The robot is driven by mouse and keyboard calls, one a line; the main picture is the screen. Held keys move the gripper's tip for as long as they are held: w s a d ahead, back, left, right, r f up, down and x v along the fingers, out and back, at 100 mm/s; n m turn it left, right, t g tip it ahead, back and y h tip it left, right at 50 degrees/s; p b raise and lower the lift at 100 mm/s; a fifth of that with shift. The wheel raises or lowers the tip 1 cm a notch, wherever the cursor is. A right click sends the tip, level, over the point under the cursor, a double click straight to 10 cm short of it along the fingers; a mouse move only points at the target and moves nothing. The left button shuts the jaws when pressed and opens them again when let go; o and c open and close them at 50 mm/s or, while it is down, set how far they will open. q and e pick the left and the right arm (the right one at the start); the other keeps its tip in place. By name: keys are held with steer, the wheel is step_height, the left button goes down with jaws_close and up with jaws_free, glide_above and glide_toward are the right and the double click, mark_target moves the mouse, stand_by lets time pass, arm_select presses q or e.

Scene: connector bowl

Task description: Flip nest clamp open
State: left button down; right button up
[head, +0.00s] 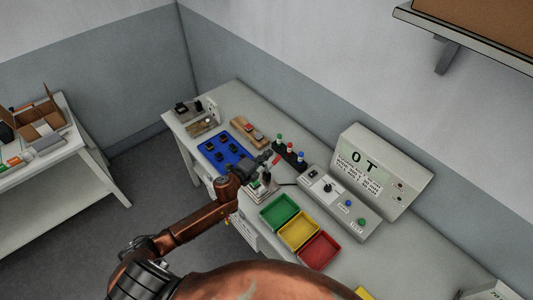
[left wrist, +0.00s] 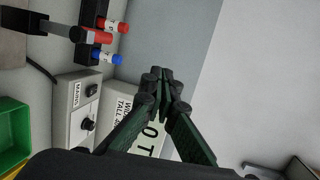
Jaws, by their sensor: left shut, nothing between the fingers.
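The nest clamp shows in the head view with its red-tipped handle (head: 276,160) raised above a pale base fixture (head: 264,189). In the left wrist view the red handle (left wrist: 93,37) lies at the upper left, at the end of a grey bar (left wrist: 42,28); the nest itself is out of that view. My left gripper (head: 265,157) is beside the clamp in the head view, covering part of it. Its fingertips (left wrist: 165,80) are shut and empty in the left wrist view, apart from the red handle. Whether the clamp is latched cannot be told. My right gripper is not visible.
A black rack with capped tools (head: 289,153) stands behind the clamp. A grey control box (head: 338,203) and a tester marked OT (head: 380,170) are to the right. Green (head: 279,211), yellow (head: 299,231) and red bins (head: 319,251) lie in front. A blue tray (head: 224,152) is left.

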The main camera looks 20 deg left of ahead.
arm_select(q)
steer(key=shift+s+r, duration=0.55)
steer(key=shift+r, duration=0.25)
